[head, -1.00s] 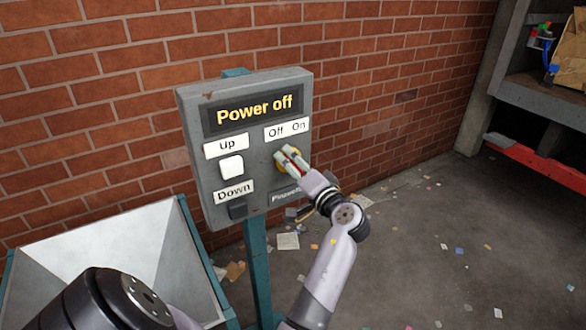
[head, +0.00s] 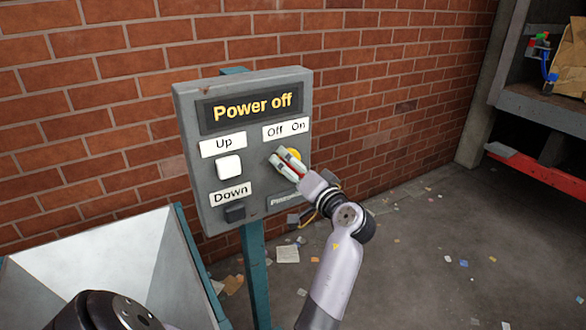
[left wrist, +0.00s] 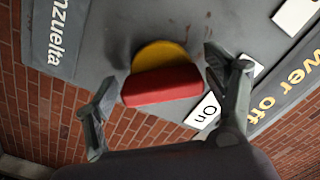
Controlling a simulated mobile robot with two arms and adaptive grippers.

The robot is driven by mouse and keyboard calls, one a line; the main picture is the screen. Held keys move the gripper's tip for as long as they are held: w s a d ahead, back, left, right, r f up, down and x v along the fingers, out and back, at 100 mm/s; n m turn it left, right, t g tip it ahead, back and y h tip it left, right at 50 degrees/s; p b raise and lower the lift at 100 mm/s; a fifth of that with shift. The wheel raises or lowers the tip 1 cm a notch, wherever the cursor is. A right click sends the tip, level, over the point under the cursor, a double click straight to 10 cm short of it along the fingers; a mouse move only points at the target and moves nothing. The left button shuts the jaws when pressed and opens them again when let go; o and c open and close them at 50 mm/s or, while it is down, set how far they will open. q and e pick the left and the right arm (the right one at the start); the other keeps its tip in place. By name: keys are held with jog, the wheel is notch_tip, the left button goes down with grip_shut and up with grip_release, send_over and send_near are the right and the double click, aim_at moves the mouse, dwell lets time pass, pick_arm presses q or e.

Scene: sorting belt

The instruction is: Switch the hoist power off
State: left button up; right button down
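The grey control box (head: 190,150) shows "Power off" in yellow on its display (head: 252,107). Its rotary switch has a yellow disc (head: 294,154) and a red handle; it lies below the "Off" and "On" labels (head: 286,129). In the left wrist view the red handle (left wrist: 163,86) lies across the yellow disc (left wrist: 160,55). My left gripper (head: 280,164) is at the switch and partly hides it in the head view. Its two fingers are spread on either side of the handle, with small gaps. My right gripper is not in view.
A white "Up" button (head: 229,167) and a dark "Down" button (head: 235,212) sit on the box's left side. A metal hopper (head: 90,255) stands below left. A shelf with a red edge (head: 540,168) is at right. Paper scraps litter the floor.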

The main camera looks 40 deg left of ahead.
aim_at(287, 137)
pick_arm(q)
jog(key=shift+o, duration=0.3)
jog(key=r, duration=0.6)
jog(key=shift+w+a+r, duration=0.2)
jog(key=shift+w+a, duration=0.05)
jog(key=shift+w, duration=0.1)
jog(key=r, duration=0.2)
jog(key=s+r, duration=0.1)
jog(key=shift+d+r, duration=0.35)
jog(key=shift+d, duration=0.05)
jog(key=shift+r, duration=0.1)
jog(key=shift+w+a+f, duration=0.2)
jog(key=shift+w+a, duration=0.05)
jog(key=shift+s+d+r, duration=0.1)
